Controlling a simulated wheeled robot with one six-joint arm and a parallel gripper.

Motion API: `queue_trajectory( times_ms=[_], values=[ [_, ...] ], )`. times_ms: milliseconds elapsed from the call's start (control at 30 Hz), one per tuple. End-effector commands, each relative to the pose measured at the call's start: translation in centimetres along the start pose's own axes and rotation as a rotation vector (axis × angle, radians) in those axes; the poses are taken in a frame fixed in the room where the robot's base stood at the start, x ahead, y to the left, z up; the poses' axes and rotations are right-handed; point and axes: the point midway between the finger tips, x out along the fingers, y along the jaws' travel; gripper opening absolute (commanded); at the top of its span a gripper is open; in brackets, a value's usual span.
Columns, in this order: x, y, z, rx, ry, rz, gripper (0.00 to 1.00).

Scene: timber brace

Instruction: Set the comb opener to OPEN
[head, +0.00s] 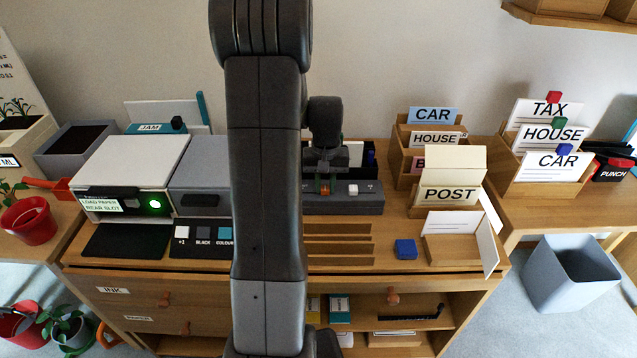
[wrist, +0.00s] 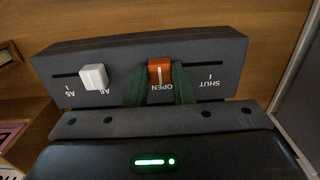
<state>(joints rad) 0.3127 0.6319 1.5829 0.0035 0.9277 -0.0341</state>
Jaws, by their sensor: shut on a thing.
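The comb opener's orange slider knob (wrist: 160,71) sits in a slot on the top of a dark grey unit (wrist: 100,52). In the wrist view the knob stands right at the OPEN label, with the SHUT label and its tick apart to the right. My gripper (wrist: 160,88) is shut on the knob, one green finger on each side. In the head view the gripper (head: 325,184) is over the grey unit (head: 345,207), and the knob shows only as a small orange patch. The slot close to the knob is partly hidden by the fingers.
A white slider knob (wrist: 93,77) sits beside it at the A6 and A5 marks. In the head view, wooden card boxes (head: 402,170) and a POST box (head: 450,195) stand to the right, a printer (head: 130,165) to the left. A blue block (head: 405,248) lies in front.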

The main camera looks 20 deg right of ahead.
Motion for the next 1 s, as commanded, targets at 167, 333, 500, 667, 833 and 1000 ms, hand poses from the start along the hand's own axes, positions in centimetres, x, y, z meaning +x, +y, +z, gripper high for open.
queue_trajectory(
  times_ms=[167, 333, 500, 667, 833, 1000],
  values=[
    [-0.1, 0.3, 0.0, -0.002, 0.001, 0.006, 0.28],
    [-0.1, 0.2, 0.0, -0.001, 0.001, 0.005, 0.44],
    [-0.1, 0.2, 0.0, -0.001, 0.001, 0.004, 0.44],
    [-1.1, 0.1, -0.1, -0.001, 0.004, 0.004, 0.44],
    [-4.4, 0.2, -0.1, 0.000, 0.007, 0.004, 0.44],
    [-8.4, 0.2, -0.1, 0.000, 0.007, 0.004, 0.44]
  ],
)
